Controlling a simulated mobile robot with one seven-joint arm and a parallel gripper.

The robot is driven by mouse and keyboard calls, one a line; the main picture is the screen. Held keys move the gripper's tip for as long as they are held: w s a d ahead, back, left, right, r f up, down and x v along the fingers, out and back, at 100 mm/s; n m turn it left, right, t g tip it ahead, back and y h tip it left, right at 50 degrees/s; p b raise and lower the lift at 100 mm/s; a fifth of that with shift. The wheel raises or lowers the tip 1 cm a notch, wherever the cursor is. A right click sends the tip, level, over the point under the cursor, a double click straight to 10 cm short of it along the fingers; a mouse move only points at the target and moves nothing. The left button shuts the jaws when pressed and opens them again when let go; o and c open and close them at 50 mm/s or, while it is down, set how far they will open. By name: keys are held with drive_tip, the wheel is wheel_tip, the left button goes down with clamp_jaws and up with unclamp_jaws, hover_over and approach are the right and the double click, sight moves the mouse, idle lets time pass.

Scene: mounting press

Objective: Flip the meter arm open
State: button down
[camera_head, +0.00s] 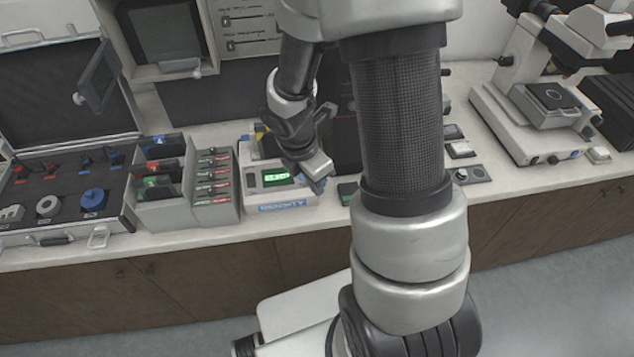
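The density meter (268,203) is a small pale box on the counter, with a lit green display and a blue label reading DENSITY. My gripper (319,183) is over its right side, pointing down. I cannot tell whether the gripper touches the meter or whether its fingers are open or shut. The meter arm cannot be made out clearly; my gripper and wrist cover much of the meter's top and right side. Small yellow and blue parts show at the meter's back.
Left of the meter stand a grey organizer (228,213) with slots and an open case (120,222) of small parts. A microscope (520,110) stands at the right. A screen unit (165,35) is behind. My arm hides the counter's middle; bare counter shows front right.

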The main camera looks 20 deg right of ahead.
drive_tip(key=shift+d, duration=0.3)
idle(0.4)
